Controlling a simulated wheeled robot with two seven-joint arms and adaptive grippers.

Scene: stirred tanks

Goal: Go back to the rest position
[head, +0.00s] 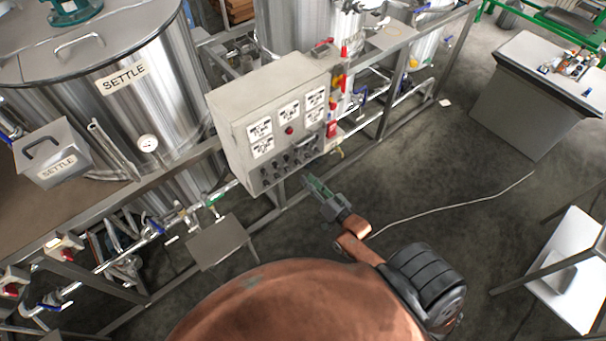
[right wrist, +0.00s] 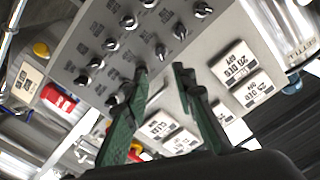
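My right gripper (head: 318,188) has green fingers and is just below the lower right of the grey control box (head: 265,95). In the right wrist view its two fingertips (right wrist: 160,72) stand apart with nothing held between them. The control box's face (right wrist: 75,60) with rows of black knobs (right wrist: 160,52) shows behind the fingers. I cannot tell how far the fingertips are from the knobs, but I see no grip on one. My left gripper is not in view.
A large steel SETTLE tank (head: 165,90) stands at the left behind a metal frame. A small grey table (head: 222,243) stands below the box. A white-topped bench (head: 535,75) is at the right. A pale cable (head: 455,207) crosses the open dark floor (head: 430,170).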

